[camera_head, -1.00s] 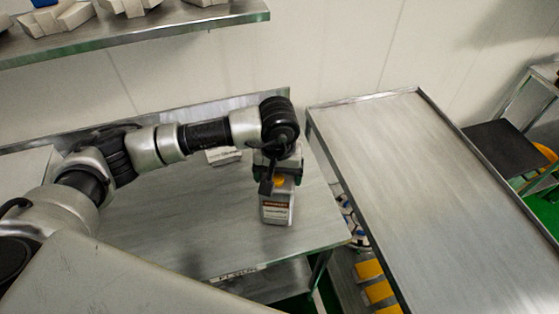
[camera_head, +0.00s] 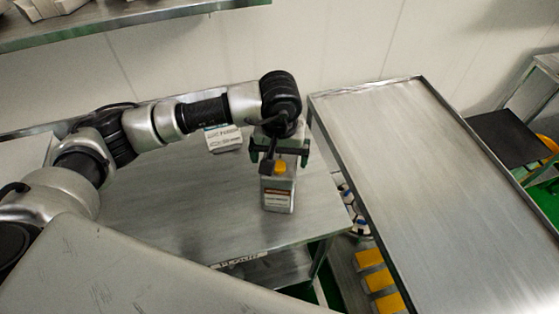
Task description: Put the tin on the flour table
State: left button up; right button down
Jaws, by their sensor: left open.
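The tin (camera_head: 279,195), a grey box-like can with a yellow-orange cap and a brown and white label, stands upright on the flour table (camera_head: 190,215), near its right end. The table's front edge carries a partly readable label. My left gripper (camera_head: 277,160) is just above and behind the tin's top, with its jaws open. The tin's cap shows in front of the gripper, and the gripper does not hold the tin. My right gripper is not in view.
A white packet (camera_head: 223,138) lies on the flour table behind my left arm. A bare steel table (camera_head: 430,190) stands to the right across a narrow gap. Yellow items (camera_head: 378,280) are low below that gap. A shelf (camera_head: 130,17) with packages hangs at upper left.

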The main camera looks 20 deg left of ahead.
pick_arm(q)
notch_tip(320, 180, up, 10)
jog(key=b, duration=0.2)
jog(key=shift+b, duration=0.4)
jog(key=shift+f, duration=0.2)
